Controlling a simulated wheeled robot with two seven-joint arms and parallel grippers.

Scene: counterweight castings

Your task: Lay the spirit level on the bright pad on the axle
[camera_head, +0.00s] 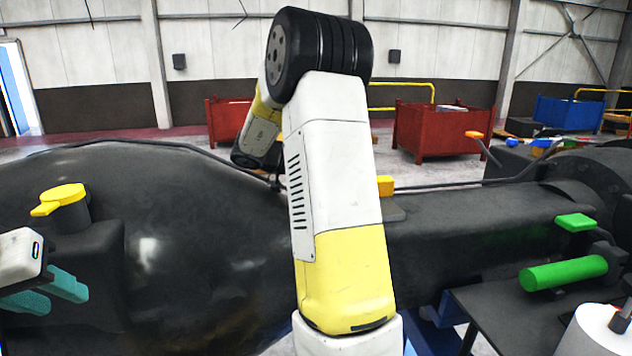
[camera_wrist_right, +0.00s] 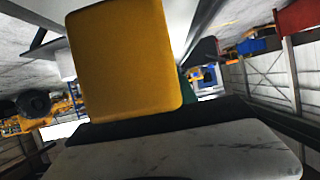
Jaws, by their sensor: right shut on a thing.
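The axle (camera_head: 200,215) is a huge dark casting lying across the head view. My right arm stands in front of its middle and hides my right gripper there. A small yellow block (camera_head: 385,186), seemingly the spirit level's end, shows just right of that arm. In the right wrist view the yellow spirit level (camera_wrist_right: 125,60) looms close, with my right gripper shut on it; the fingers are mostly hidden. A pale, scuffed surface (camera_wrist_right: 180,155) lies below it; I cannot tell whether this is the bright pad. My left gripper (camera_head: 55,290), with teal fingers apart, is empty at the left edge.
A yellow-capped fitting (camera_head: 65,197) stands near my left gripper. A green cylinder (camera_head: 562,273) and green tab (camera_head: 575,222) are at the right. A red bin (camera_head: 440,132) and blue bin (camera_head: 567,113) stand behind on the floor.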

